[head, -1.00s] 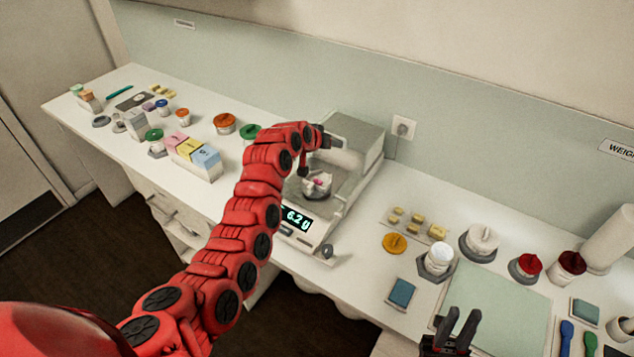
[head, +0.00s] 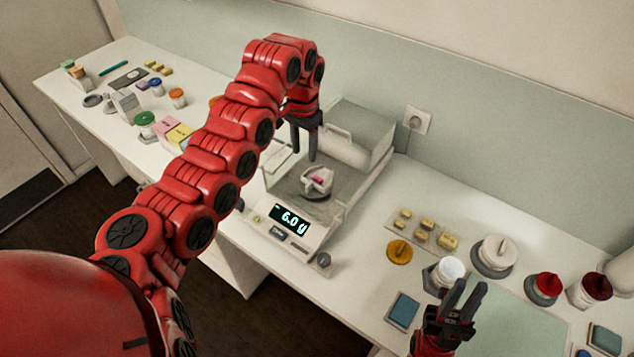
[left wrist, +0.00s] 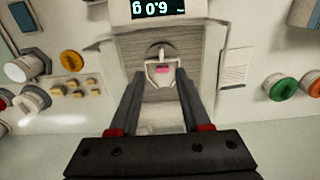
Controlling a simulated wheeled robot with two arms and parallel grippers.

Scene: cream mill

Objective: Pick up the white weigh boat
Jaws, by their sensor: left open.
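The white weigh boat (head: 317,180) sits on the pan of the balance (head: 272,235), with a small pink material in it. The balance display reads about 6.0. My left gripper (head: 304,150) points down above the balance, just behind and to the left of the boat, open and empty. In the left wrist view, the boat (left wrist: 161,72) lies beyond and between the two open fingers (left wrist: 157,78), apart from them. My right gripper (head: 466,298) is over the bench at the lower right, its two fingers apart with nothing between them.
The balance's draft-shield housing (head: 350,140) stands close behind the pan. To the right are an orange lid (head: 399,252), yellow blocks (head: 426,226), a blue block (head: 403,310) and white jars (head: 493,255). Pink and yellow boxes (head: 178,136) stand left of the balance.

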